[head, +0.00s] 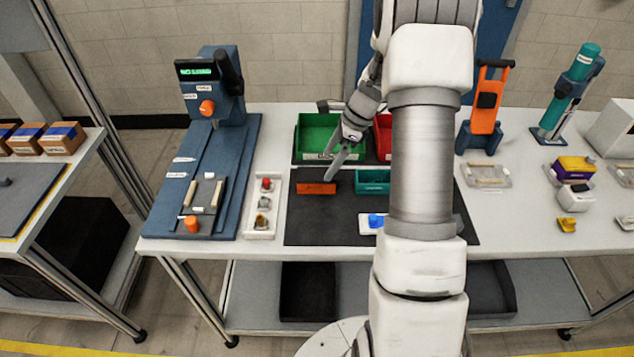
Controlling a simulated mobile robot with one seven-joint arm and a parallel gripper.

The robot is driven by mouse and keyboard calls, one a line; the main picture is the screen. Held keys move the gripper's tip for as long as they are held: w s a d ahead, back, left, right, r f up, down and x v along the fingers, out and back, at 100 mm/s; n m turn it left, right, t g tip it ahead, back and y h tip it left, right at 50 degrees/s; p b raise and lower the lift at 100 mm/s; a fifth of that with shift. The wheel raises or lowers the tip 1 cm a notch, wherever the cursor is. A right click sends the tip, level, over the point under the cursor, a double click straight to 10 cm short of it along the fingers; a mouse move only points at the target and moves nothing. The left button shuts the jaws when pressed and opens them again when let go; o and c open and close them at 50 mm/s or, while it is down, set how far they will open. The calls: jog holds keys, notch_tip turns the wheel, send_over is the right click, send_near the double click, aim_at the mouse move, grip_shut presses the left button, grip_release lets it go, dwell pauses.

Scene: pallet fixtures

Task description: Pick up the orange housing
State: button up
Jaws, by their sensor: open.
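The orange housing (316,188) is a low rectangular block lying on the dark mat (305,225), left of a teal open-topped housing (372,188). My gripper (335,165) hangs just above and to the right of the orange housing, its fingers angled down to the left. The fingers are apart with nothing seen between them. The lower fingertips come close to the housing's upper right; whether they touch it cannot be told. My arm covers the middle right of the mat.
Behind stand a green bin (312,138) and a red bin (383,148). A blue press (215,95) and a white tray of small parts (264,205) are to the left. A white-and-blue part (370,224) lies at the mat's front. The mat's front left is clear.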

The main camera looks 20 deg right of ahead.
aim_at(319, 173)
jog(key=x, duration=0.7)
jog(key=shift+w+a+f+p, duration=0.2)
jog(key=shift+a+p, duration=0.1)
jog(key=c, duration=1.4)
jog(key=shift+c, duration=0.6)
jog(key=shift+r, duration=0.2)
